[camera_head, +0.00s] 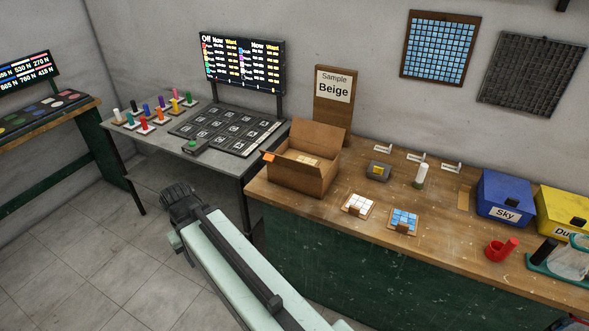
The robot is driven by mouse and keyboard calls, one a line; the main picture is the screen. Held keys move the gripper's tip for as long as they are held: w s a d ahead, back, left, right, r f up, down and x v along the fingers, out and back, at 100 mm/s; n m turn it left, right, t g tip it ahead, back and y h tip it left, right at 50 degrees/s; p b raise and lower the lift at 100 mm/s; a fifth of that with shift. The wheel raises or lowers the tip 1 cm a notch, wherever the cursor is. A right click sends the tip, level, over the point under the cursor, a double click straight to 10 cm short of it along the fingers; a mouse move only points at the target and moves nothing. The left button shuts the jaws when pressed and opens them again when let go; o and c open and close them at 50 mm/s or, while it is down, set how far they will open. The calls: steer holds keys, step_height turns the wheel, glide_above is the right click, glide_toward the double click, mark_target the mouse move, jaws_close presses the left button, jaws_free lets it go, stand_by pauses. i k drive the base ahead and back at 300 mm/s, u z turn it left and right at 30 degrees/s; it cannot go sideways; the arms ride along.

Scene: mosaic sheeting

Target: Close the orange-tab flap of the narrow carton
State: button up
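The brown cardboard carton (312,181) stands on the left end of the wooden bench, with its top open and beige tiles (310,159) showing inside. A flap with an orange tab (268,157) sticks outward at the carton's left side. Another flap stands raised at the back. My gripper (176,197) is at the far end of my pale green arm, over the floor, left of the carton and lower in the picture. It is apart from the carton. It looks dark and small, and I cannot tell whether its fingers are apart.
The wooden bench (335,208) also bears white tiles (358,204), blue tiles (404,220), a blue Sky box (503,194) and a red cup (497,249). A "Sample Beige" board (334,108) stands behind the carton. A grey table (232,172) with coloured pegs is at left. Floor between is clear.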

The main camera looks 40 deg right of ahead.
mark_target(300, 167)
steer(key=z, duration=3.95)
steer(key=k, duration=2.05)
steer(key=u, duration=1.7)
steer(key=i, duration=1)
steer(key=z, duration=0.05)
